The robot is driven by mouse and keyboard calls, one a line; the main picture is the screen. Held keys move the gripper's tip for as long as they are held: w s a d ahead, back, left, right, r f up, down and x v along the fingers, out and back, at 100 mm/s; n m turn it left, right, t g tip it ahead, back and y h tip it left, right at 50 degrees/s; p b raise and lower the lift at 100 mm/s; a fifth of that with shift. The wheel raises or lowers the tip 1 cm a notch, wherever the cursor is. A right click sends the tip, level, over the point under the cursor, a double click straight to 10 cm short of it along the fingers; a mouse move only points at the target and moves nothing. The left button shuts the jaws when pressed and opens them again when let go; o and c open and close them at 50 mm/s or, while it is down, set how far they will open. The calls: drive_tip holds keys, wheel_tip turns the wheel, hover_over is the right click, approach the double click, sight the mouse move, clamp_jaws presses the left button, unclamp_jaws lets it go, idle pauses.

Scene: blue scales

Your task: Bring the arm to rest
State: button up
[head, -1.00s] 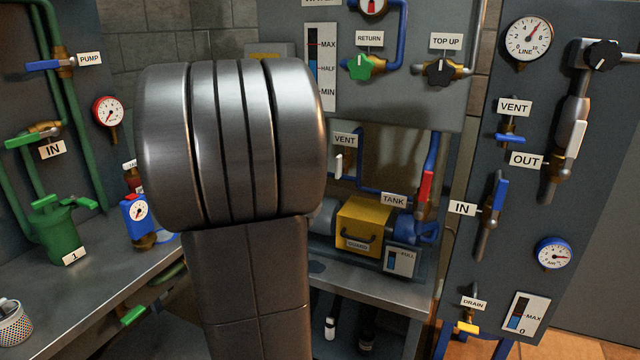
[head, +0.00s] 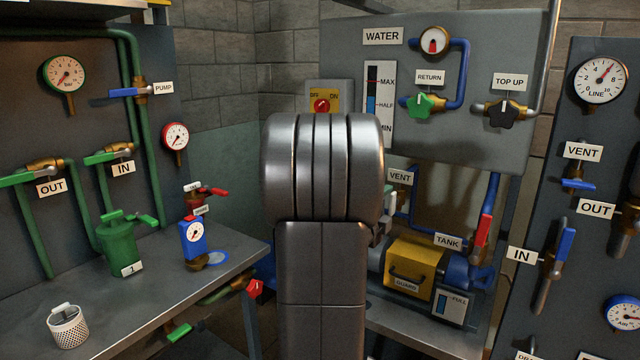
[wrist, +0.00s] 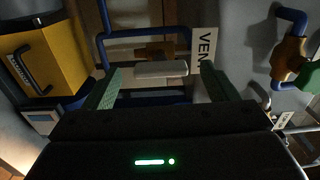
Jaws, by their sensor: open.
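My gripper (wrist: 160,82) is open in the wrist view, with two green-lined fingers spread apart. Between them in the picture is the white handle (wrist: 160,69) of the VENT valve, with a gap to each finger and nothing gripped. How far the handle lies from the fingertips is unclear. In the head view my arm stands upright in the middle and hides most of the gripper and that valve.
The VENT label (head: 400,177), yellow guard (head: 412,266) and red tank lever (head: 482,238) are close right of my arm. A bench (head: 150,300) with a green canister (head: 118,245) and a blue-cased gauge (head: 193,238) is left.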

sight(390, 204)
drive_tip(key=x, duration=0.4)
drive_tip(key=shift+s, duration=0.1)
